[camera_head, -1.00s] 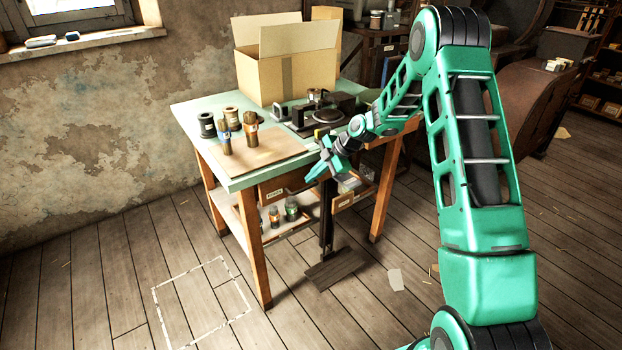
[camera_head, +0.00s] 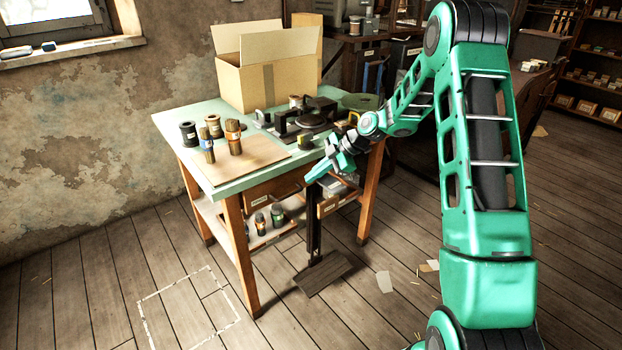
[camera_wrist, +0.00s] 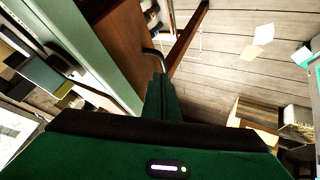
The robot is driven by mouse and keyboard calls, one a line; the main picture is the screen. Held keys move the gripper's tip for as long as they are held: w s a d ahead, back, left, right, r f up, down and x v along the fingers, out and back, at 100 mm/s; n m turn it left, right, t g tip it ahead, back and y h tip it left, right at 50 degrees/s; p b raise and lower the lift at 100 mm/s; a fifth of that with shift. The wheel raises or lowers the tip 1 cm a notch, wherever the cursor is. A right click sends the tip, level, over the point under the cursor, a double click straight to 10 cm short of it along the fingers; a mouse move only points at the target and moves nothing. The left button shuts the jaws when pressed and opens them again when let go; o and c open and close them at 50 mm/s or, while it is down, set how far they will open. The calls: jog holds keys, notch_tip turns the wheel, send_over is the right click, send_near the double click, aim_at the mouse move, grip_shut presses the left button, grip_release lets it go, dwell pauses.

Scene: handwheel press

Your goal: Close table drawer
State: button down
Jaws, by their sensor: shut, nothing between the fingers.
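The worktable (camera_head: 225,185) has a pale green top and wooden legs. Under its right part a wooden drawer (camera_head: 337,203) with a label stands pulled out, and grey contents show over its front. Another labelled drawer front (camera_head: 258,199) is to its left. My gripper (camera_head: 318,172) is at the table's front edge, just above and in front of the open drawer, and hides part of it. In the wrist view my shut, empty fingers (camera_wrist: 160,92) are close to a bent metal handle (camera_wrist: 153,58) by a brown wooden panel; contact cannot be told.
The tabletop holds an open cardboard box (camera_head: 262,82), a black press (camera_head: 305,115), and a board (camera_head: 240,162) with brushes near spools. A dark post with a foot plate (camera_head: 323,273) stands before the table. Small bottles (camera_head: 277,215) sit on the lower shelf.

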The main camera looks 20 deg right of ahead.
jog(key=s+a+f+m+t+y, duration=0.2)
jog(key=s+f+m+t+y, duration=0.45)
jog(key=m, duration=0.65)
jog(key=s+d+m+t+h, duration=0.1)
jog(key=d+m+t+h, duration=0.65)
jog(key=m, duration=1.25)
jog(key=w+a+g, duration=0.1)
jog(key=w+a, duration=0.3)
jog(key=w, duration=0.9)
jog(key=shift+h, duration=0.3)
jog(key=shift+f, duration=0.1)
